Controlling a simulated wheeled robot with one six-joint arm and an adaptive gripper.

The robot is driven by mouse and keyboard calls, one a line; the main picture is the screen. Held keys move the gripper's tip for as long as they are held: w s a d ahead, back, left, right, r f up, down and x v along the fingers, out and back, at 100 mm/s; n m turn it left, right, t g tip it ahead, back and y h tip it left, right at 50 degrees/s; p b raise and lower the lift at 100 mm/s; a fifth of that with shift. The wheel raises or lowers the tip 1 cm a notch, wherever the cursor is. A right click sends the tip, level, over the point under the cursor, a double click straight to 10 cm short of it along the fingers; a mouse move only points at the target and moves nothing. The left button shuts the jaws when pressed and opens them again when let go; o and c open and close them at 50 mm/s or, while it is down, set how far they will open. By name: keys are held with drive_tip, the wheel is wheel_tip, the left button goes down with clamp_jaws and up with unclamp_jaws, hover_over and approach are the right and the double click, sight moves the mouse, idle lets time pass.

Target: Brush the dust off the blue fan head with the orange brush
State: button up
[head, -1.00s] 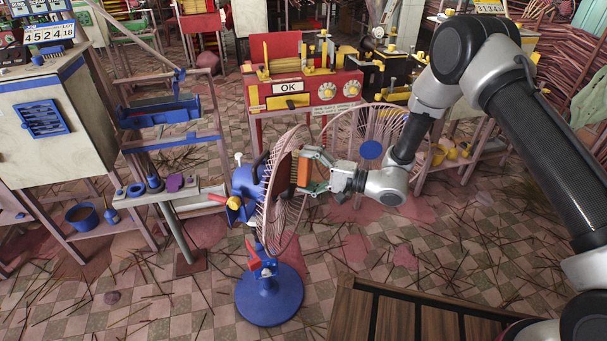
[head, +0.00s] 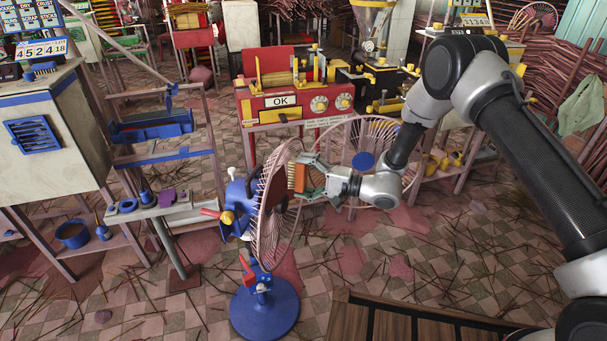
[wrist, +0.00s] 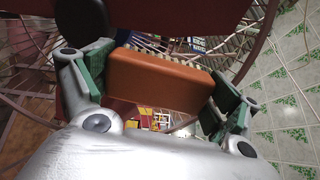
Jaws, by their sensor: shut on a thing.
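The blue fan head (head: 240,196) sits on a stand with a round blue base (head: 264,308). Its wire cage (head: 268,220) faces right, toward my arm. My gripper (head: 305,178) is shut on the orange brush (head: 299,177) at the cage's right side. In the wrist view the orange brush (wrist: 158,79) is held between the green finger pads, with pale bristles at its far edge. Cage wires (wrist: 262,40) pass close around it. I cannot tell whether the bristles touch the cage. Dust on the fan is too small to make out.
A red machine marked OK (head: 285,100) stands behind the fan. A second wire cage with a blue hub (head: 363,161) is behind my wrist. A small shelf with blue parts (head: 150,205) stands left. Sticks litter the tiled floor; a wooden slatted platform (head: 400,325) is in front.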

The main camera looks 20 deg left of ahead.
sight(278, 194)
drive_tip(key=shift+s, duration=3.05)
drive_tip(key=shift+s+a, duration=0.15)
drive_tip(key=shift+s, duration=0.7)
drive_tip(key=shift+s+a, duration=0.1)
drive_tip(key=shift+s, duration=0.75)
drive_tip(key=shift+s+d, duration=0.1)
drive_tip(key=shift+d, duration=2.85)
drive_tip(key=shift+d, duration=0.1)
drive_tip(key=shift+s+d, duration=0.1)
drive_tip(key=shift+d, duration=1.3)
drive_tip(key=d, duration=1.6)
drive_tip(key=shift+s, duration=0.35)
